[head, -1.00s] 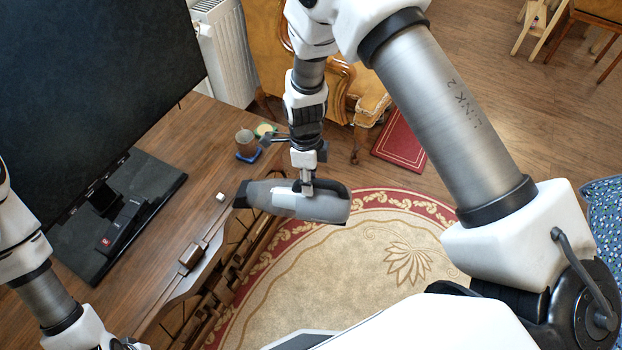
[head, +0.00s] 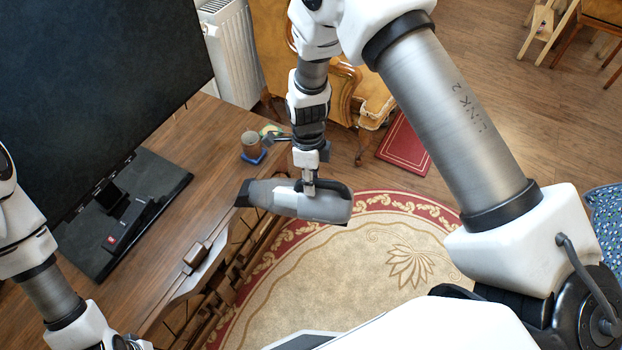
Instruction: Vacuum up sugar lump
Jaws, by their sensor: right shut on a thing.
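A grey handheld vacuum (head: 290,203) with a dark nozzle (head: 244,193) hangs in my right gripper (head: 309,184), which is shut on its black handle. The vacuum lies nearly level, its nozzle pointing left over the near edge of the wooden desk (head: 205,150). I see no sugar lump in the current view; I cannot tell whether it is inside the vacuum or hidden behind it. My left arm enters at the lower left, but its gripper is out of the picture.
A large dark monitor (head: 90,80) stands on the desk's left. A cup (head: 250,142) on a blue coaster sits behind the vacuum. A small brown box (head: 197,257) lies near the desk edge. A round rug (head: 350,270) covers the floor.

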